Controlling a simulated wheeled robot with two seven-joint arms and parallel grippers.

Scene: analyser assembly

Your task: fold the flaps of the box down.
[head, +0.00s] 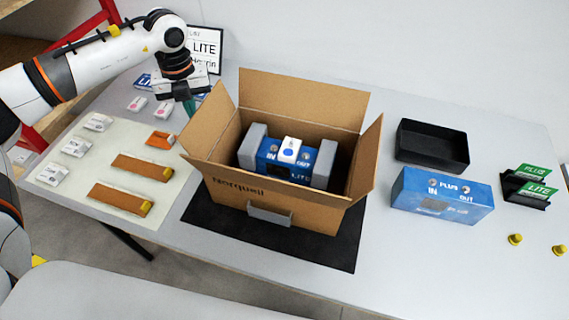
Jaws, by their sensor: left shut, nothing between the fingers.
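An open cardboard box (275,208) stands on a black mat (325,250) in the middle of the table. Its back flap (300,98) stands up, its right flap (370,152) stands up and leans outward, and its left flap (212,122) slants outward. The front flap cannot be clearly made out. Inside sit a blue unit (298,168) marked LITE, grey end pieces (325,163) and a small white packet (289,149). My left gripper (190,108) is shut and empty, just left of the left flap's upper edge, pointing down. My right gripper is not in view.
A blue PLUS unit (440,197), a black tray (432,145), a green-labelled holder (530,188) and yellow knobs (515,239) are to the right. White packets (76,147) and brown strips (142,167) lie left. A sign (205,45) stands behind my left arm.

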